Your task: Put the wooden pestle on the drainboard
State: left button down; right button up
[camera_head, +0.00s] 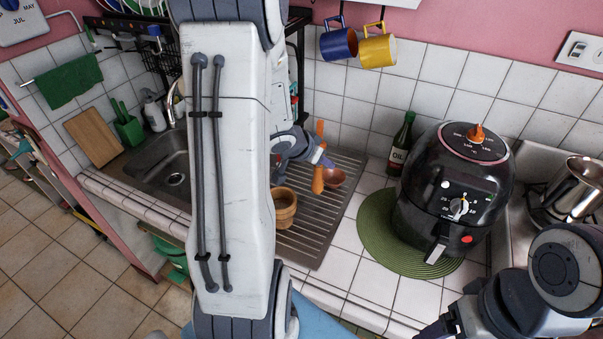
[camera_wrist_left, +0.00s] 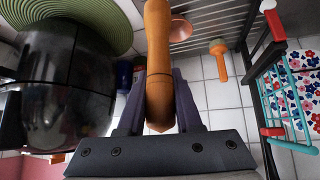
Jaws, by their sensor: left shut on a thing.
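The wooden pestle (camera_head: 318,181) is orange-brown and stands roughly upright over the drainboard (camera_head: 312,246). My left gripper (camera_head: 322,160) is shut on it, and in the left wrist view the pestle (camera_wrist_left: 158,45) sits between both fingers (camera_wrist_left: 158,95). Its lower end runs out of the top of the wrist view, so I cannot tell whether it touches the board. My left arm hides part of the drainboard and sink. Of my right gripper, only a dark part (camera_head: 436,328) shows at the lower edge; its jaws cannot be read.
An orange brush (camera_wrist_left: 219,50) shows in the wrist view. A black air fryer (camera_head: 455,190) on a green mat (camera_head: 375,235) and an oil bottle (camera_head: 402,143) stand right.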

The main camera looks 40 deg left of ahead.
pick_arm(q)
jog(key=w+a+f+p, duration=0.1)
jog(key=w+a+f, duration=0.2)
jog(key=a+f, duration=0.6)
jog(key=shift+w+a+f, duration=0.2)
jog(key=shift+f, duration=0.45)
jog(key=shift+f, duration=0.15)
jog(key=c, duration=0.6)
grip_release()
